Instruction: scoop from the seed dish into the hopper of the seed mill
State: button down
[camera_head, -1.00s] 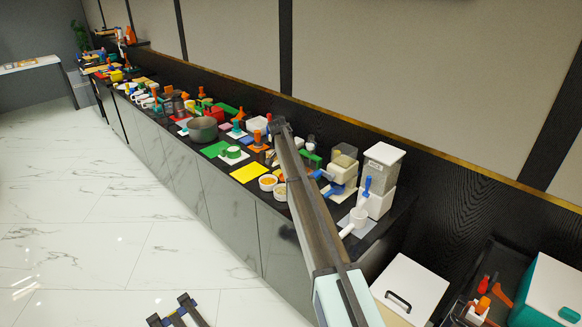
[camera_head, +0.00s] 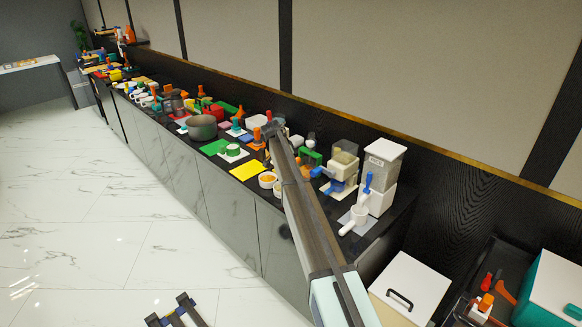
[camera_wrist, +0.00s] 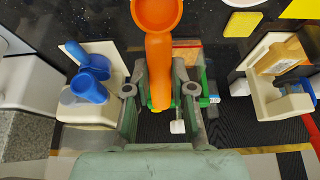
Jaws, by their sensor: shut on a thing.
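My gripper (camera_wrist: 160,95) is shut on the handle of an orange scoop (camera_wrist: 159,65) in the wrist view. The scoop's round bowl is at the top edge, partly cut off; its visible inside looks plain orange. In the head view, my arm hides the gripper and scoop. A cream machine with a clear box on top and blue parts (camera_head: 344,166), apparently the seed mill, stands right of my arm. A cream body with blue parts (camera_wrist: 90,82) shows left of my gripper in the wrist view. A small white dish with orange contents (camera_head: 267,179) is left of my arm; I cannot tell if it is the seed dish.
A tall white dispenser with a blue lever (camera_head: 381,170) stands beside the cream machine, with a white handled cup (camera_head: 356,220) before it. A yellow sheet (camera_head: 247,171), a green mat and a grey pot (camera_head: 202,127) lie farther along the crowded black counter.

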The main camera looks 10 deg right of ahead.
jog(key=shift+s+a+f+t+h+b, duration=0.2)
jog(key=shift+f+t+h+b, duration=0.25)
jog(key=shift+b, duration=0.5)
jog(key=shift+s+a+f+t+h+b, duration=0.15)
jog(key=shift+f+h+b, duration=0.1)
jog(key=shift+f+b, duration=0.5)
jog(key=shift+s+a+f+b, duration=0.1)
jog(key=shift+a+f+b, duration=0.1)
jog(key=shift+f+b, duration=0.45)
jog(key=shift+s+a+f+b, duration=0.1)
jog(key=shift+a+f+b, duration=0.1)
jog(key=shift+f+b, duration=0.45)
jog(key=shift+f, duration=0.2)
jog(key=shift+r, duration=0.15)
jog(key=shift+r, duration=0.3)
jog(key=shift+w+d+r+p, duration=0.15)
jog(key=shift+r+p, duration=0.25)
jog(key=shift+r, duration=0.9)
jog(key=shift+w+d+r+g+y+p, duration=0.2)
jog(key=shift+r+g+y+p, duration=0.1)
jog(key=shift+r+y+p, duration=0.25)
jog(key=shift+w+d+r+g+y+p, duration=0.1)
jog(key=shift+d+r+g+y+p, duration=0.15)
jog(key=shift+p, duration=0.45)
jog(key=shift+w+d+r+g+y+p, duration=0.15)
jog(key=shift+r+g+y+p, duration=0.25)
jog(key=shift+r+p, duration=0.15)
jog(key=shift+f, duration=0.1)
